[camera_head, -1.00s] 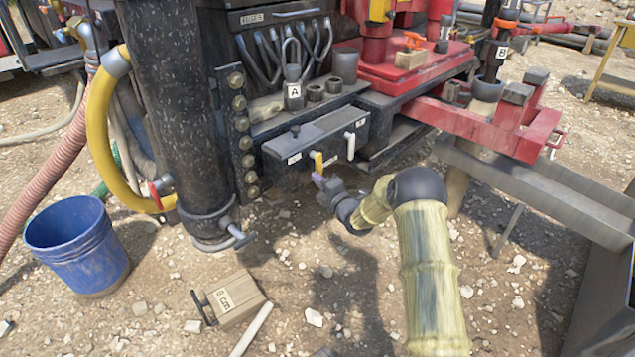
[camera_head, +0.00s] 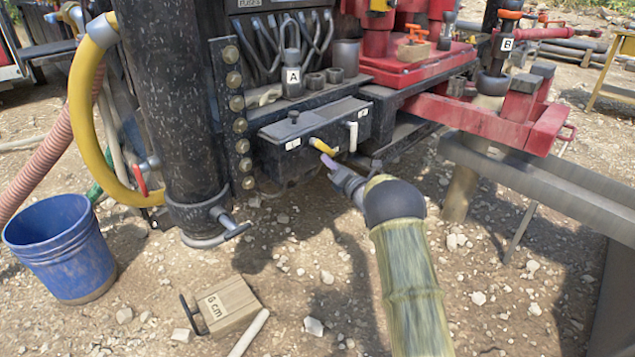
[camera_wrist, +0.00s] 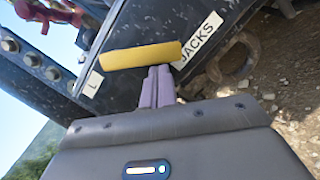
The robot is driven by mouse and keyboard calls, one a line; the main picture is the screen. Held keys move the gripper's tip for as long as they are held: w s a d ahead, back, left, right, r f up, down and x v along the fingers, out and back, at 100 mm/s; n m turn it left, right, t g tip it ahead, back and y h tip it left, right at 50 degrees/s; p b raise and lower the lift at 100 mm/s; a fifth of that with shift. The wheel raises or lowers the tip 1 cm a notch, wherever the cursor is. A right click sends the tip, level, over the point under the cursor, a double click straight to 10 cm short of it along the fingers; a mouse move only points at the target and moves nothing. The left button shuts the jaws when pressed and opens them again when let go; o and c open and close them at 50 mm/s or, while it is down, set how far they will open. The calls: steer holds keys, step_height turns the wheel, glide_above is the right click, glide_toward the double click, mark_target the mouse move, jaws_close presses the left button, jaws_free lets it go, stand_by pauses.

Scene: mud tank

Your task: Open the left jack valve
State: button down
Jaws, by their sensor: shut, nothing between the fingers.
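The yellow valve handle (camera_head: 323,146) is on the front of the dark valve box (camera_head: 285,152). It sticks out at a slant toward the lower right. In the wrist view the yellow handle (camera_wrist: 140,55) lies nearly level across the picture, between an "L" label (camera_wrist: 93,83) and a "JACKS" label (camera_wrist: 200,40). My gripper (camera_head: 329,162) has its purple fingertips just under the handle's outer end. In the wrist view the shut fingertips (camera_wrist: 159,72) meet the handle's lower edge and seem to touch it, with nothing between them.
A white handle (camera_head: 352,136) hangs down on the box to the right of the yellow one. A thick black column (camera_head: 160,100) stands to the left. A blue bucket (camera_head: 62,250) and a wooden block (camera_head: 230,304) are on the gravel. Grey beams (camera_head: 560,190) are at the right.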

steer(key=n+b, duration=0.2)
steer(key=w+d+r+n+y+b, duration=0.1)
steer(key=n+b, duration=0.1)
steer(key=n+g+y+b, duration=0.1)
steer(key=n, duration=0.1)
steer(key=shift+w+d+r+n+b, duration=0.2)
steer(key=shift+w+d+n+b, duration=0.2)
steer(key=shift+w+d+r+b, duration=0.15)
steer(key=shift+d+r+b, duration=0.1)
steer(key=shift+r, duration=0.15)
steer(key=shift+w+d+r+b, duration=0.15)
steer(key=shift+r+b, duration=0.1)
steer(key=shift+r, duration=0.15)
steer(key=s+d+f, duration=0.6)
steer(key=s, duration=0.1)
steer(key=shift+d+f, duration=0.25)
steer(key=shift+d, duration=0.1)
steer(key=shift+w+r, duration=0.1)
